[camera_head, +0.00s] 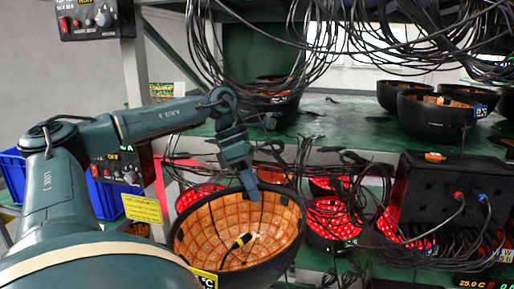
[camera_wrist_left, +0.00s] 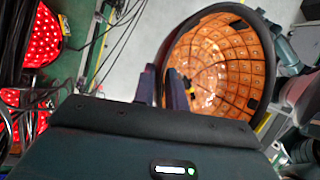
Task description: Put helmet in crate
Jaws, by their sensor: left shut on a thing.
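The helmet (camera_head: 278,215) is a black bowl with an orange tiled lining, its open side facing up and toward the head camera. My left gripper (camera_head: 252,190) is shut on the helmet's far rim and holds it in front of the rack. In the left wrist view, the two fingers (camera_wrist_left: 168,88) straddle the rim of the helmet (camera_wrist_left: 215,50). A cable end with a yellow band lies inside the helmet. A blue crate (camera_head: 104,198) stands at the left, largely hidden behind my left arm. My right gripper is not in view.
The rack's green shelf (camera_head: 340,125) holds more black helmets (camera_head: 432,118) at the right. Red-lit helmets (camera_head: 330,222) sit on the lower level. Loose black cables hang from above and tangle around a black box (camera_head: 425,200). A rack post (camera_head: 138,75) stands close to my left arm.

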